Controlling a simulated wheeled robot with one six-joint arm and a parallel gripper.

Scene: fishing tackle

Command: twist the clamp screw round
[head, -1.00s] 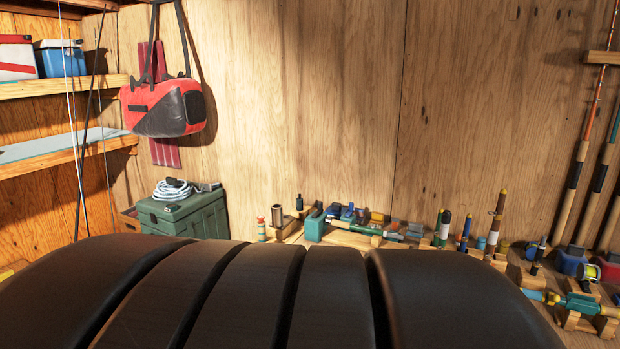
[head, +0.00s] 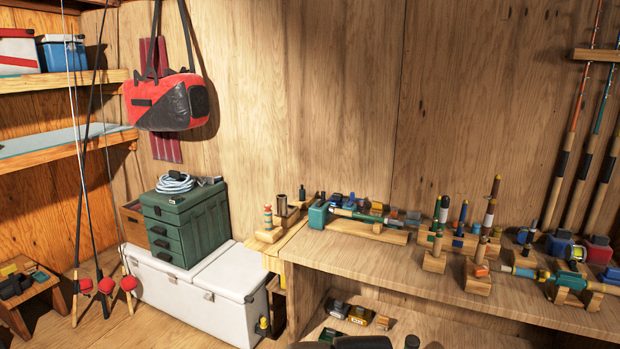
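A teal clamp-like block (head: 318,214) stands at the left end of the workbench, joined to a green-and-teal rod piece on a wooden base (head: 368,230). A second teal fitting (head: 570,281) with a rod part lies in wooden cradles at the bench's right. I cannot make out a clamp screw on either at this size. My gripper is not in view.
The workbench (head: 420,275) has a clear front strip. Upright handles in wooden blocks (head: 478,278) stand on it. A white cooler (head: 205,285) carries a green tackle box (head: 187,222). Rods lean at left. Dark shapes cut the bottom edge.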

